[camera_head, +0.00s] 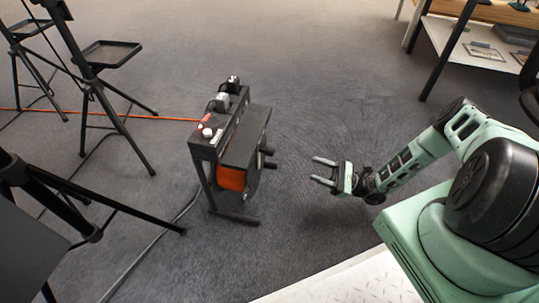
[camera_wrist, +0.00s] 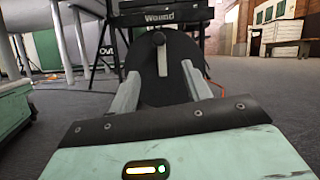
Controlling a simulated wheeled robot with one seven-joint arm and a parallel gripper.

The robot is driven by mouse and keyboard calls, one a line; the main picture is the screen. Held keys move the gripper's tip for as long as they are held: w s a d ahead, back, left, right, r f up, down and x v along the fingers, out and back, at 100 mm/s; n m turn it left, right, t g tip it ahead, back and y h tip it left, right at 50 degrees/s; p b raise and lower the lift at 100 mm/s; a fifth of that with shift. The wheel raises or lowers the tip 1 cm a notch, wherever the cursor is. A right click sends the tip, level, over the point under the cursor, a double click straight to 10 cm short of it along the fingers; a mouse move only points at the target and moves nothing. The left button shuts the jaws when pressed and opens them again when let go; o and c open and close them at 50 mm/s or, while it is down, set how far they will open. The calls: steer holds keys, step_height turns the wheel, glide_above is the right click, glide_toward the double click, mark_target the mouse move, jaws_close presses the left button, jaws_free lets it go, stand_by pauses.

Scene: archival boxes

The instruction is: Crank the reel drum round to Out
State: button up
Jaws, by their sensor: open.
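The reel stand (camera_head: 235,125) is a black frame on the floor left of my gripper in the head view. Its drum (camera_head: 231,178) shows orange cable low on the near side, and short black knobs (camera_head: 267,152) stick out toward my gripper. In the wrist view the dark drum disc (camera_wrist: 178,75) faces me, with a crank knob (camera_wrist: 158,38) near its top, just under a "Wound" label (camera_wrist: 166,18). An "Out" label (camera_wrist: 106,50) shows at the left. My gripper (camera_head: 318,171) is open and empty, apart from the knobs, fingers pointing at the reel.
Black tripod stands (camera_head: 105,110) stand on the left, with an orange cable (camera_head: 165,117) running past them to the reel. A shelf table (camera_head: 470,45) is at the upper right. The carpet between my gripper and the reel is clear.

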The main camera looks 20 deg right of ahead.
mark_target(271, 152)
steer(key=shift+b+x, duration=2.85)
steer(key=shift+x, duration=5.6)
steer(key=shift+s+r, duration=0.1)
jaws_close()
